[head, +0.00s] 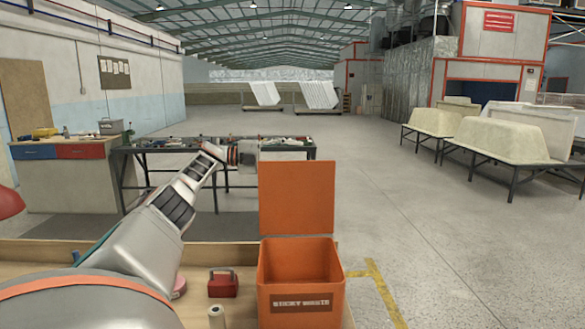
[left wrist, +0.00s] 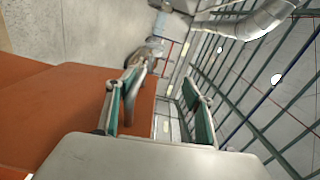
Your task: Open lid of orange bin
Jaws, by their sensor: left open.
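The orange bin (head: 301,270) stands at the front of the head view, with a "STICKY WASTE" label on its front. Its lid (head: 296,197) stands upright at the back, and the bin's mouth is open. My left arm reaches in from the left to the lid's upper left edge; the gripper's fingers are not clear there. In the left wrist view my left gripper (left wrist: 160,97) is open with nothing between its fingers. An orange surface (left wrist: 60,115) lies close to and behind the left finger; whether they touch I cannot tell. My right gripper is not in view.
A red case (head: 223,284) and a pale roll (head: 217,317) are on the wooden surface left of the bin. A workbench (head: 190,148) with tools stands behind the lid. Tub shells (head: 497,139) on stands are at the right. The floor right of the bin is clear.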

